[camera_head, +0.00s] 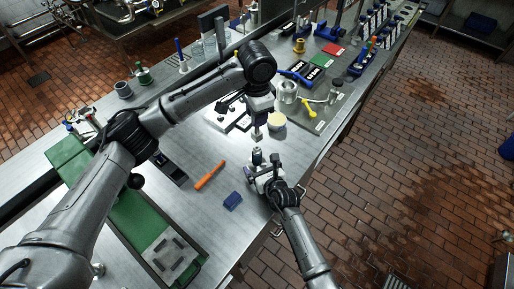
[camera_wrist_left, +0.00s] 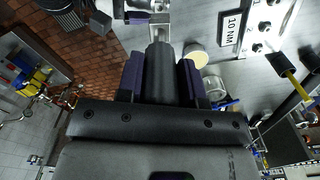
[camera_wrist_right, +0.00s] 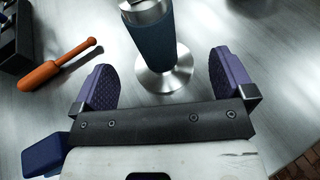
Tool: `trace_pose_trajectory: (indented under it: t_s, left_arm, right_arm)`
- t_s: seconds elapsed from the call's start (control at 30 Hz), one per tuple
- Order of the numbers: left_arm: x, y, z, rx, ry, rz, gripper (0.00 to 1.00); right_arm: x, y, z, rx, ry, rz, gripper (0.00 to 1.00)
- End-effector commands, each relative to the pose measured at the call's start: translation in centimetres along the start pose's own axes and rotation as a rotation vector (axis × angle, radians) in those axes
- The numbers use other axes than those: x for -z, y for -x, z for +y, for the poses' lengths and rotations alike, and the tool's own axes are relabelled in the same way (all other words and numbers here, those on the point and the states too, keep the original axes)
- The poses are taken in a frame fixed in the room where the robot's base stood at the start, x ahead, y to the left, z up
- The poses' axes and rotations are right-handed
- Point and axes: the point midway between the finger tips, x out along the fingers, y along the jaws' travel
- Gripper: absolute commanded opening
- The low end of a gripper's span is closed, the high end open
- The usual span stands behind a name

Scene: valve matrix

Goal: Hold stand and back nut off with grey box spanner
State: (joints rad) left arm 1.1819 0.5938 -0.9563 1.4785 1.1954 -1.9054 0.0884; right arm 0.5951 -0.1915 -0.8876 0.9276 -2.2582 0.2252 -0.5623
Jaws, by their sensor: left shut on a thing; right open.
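My left gripper (camera_head: 257,112) is shut on the grey box spanner (camera_wrist_left: 160,70), a dark grey cylinder between its purple fingers. In the head view the spanner's lower end (camera_head: 257,137) points down, just above the stand's top with a small gap showing. The stand (camera_wrist_right: 158,35) has a dark blue-grey grip, a metal top and a round metal base (camera_wrist_right: 165,80) on the bench. My right gripper (camera_wrist_right: 165,85) is open, its fingers to either side of the stand and apart from it. The right gripper also shows low at the bench in the head view (camera_head: 262,172). I cannot make out the nut.
An orange-handled tool (camera_head: 210,175) and a blue block (camera_head: 232,201) lie left of the right gripper. A cream-topped round container (camera_head: 277,121) stands just beyond the spanner. A panel marked 10 NM (camera_wrist_left: 233,28) is nearby. A green strip (camera_head: 130,225) runs along the left.

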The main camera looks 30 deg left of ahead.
Motion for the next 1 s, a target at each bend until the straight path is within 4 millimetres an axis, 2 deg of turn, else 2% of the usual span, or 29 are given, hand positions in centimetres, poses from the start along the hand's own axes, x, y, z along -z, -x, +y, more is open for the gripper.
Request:
trace_pose_trajectory:
  t_s: [0.6, 0.8, 1.0]
  left_arm:
    - [0.0, 0.0, 0.0, 0.0, 0.0, 0.001, 0.01]
    - [0.0, 0.0, 0.0, 0.0, 0.0, 0.001, 0.01]
    - [0.0, 0.0, 0.0, 0.0, 0.0, 0.001, 0.01]
  right_arm:
    - [2.9, 9.5, -0.1, 0.004, 0.0, 0.002, 1.0]
    - [3.5, 11.3, -0.1, 0.003, 0.001, 0.002, 1.0]
    - [3.6, 12.0, -0.1, 0.003, 0.001, 0.002, 1.0]
